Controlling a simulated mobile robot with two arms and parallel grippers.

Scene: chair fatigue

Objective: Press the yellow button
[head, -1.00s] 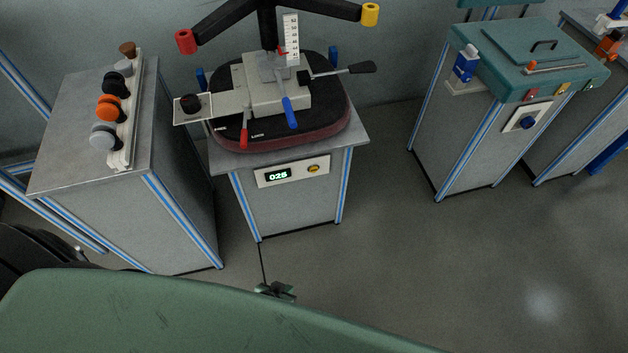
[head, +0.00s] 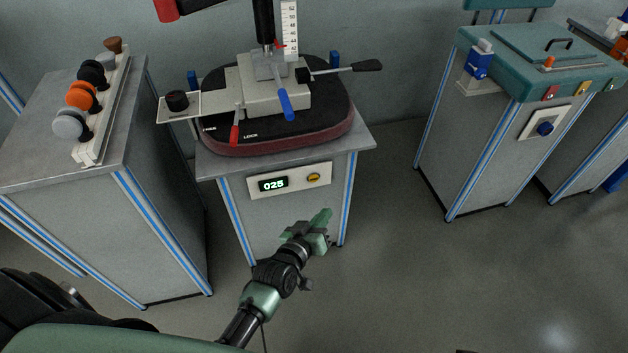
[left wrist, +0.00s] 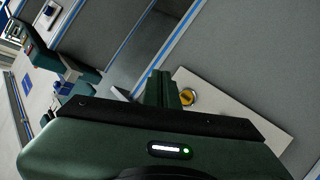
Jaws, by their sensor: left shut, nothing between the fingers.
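My left gripper (head: 323,220) is shut and empty, in front of the cabinet and below the button in the head view. In the left wrist view the button (left wrist: 188,97) shows just right of the shut fingertips (left wrist: 161,88); I see no contact. My right gripper is not in view.
The middle cabinet (head: 368,136) carries a chair seat (head: 320,125) clamped under a press. A left cabinet (head: 85,160) holds a rack of knobs. A teal box (head: 510,55) stands on a right cabinet. The floor between the middle and right cabinets is clear.

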